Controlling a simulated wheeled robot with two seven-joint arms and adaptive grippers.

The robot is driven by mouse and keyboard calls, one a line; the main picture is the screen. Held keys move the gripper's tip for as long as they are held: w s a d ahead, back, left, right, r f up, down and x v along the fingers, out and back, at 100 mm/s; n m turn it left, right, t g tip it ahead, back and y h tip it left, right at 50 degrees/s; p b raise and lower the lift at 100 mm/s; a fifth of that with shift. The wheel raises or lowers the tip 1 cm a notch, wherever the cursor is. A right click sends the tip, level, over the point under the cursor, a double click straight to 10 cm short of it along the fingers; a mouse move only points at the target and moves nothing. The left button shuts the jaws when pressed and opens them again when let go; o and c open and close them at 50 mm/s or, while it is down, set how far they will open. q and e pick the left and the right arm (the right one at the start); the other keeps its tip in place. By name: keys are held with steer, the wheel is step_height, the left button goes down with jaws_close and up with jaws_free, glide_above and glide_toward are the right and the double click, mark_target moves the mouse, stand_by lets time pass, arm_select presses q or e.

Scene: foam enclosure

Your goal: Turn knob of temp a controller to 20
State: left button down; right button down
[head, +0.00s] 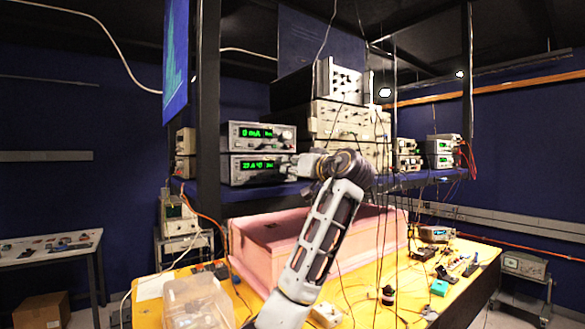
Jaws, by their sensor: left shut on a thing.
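Two grey instruments with green displays are stacked on the blue shelf at centre left. The lower one, the temperature controller (238,173), shows a reading that looks like 23 point something °C, too small to read surely. Its knob is at the right of its front panel, hidden by my left gripper. My left gripper (291,168) reaches in from the right and is shut on the knob; the fingertips are small and partly blurred. My left arm rises from the bottom middle in front of the pink foam box. My right gripper is not in view.
The upper instrument (250,136) reads in mA just above. A pink foam box (262,242) stands below the shelf on the yellow table (150,312). A clear plastic box (197,303) is at the front left. Cables hang at the right, and a dark post (208,100) stands left.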

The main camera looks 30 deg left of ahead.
arm_select(q)
steer(key=n+b, duration=0.3)
steer(key=shift+f+n, duration=0.15)
steer(key=shift+n, duration=0.15)
steer(key=n+b, duration=0.2)
steer(key=n, duration=0.2)
steer(key=shift+d, duration=0.1)
steer(key=n+b, duration=0.1)
steer(key=n, duration=0.4)
steer(key=shift+b, duration=0.3)
steer(key=shift+n+b, duration=0.3)
steer(key=shift+n, duration=2.3)
steer(key=c, duration=1.3)
jaws_free()
steer(key=shift+o, duration=0.2)
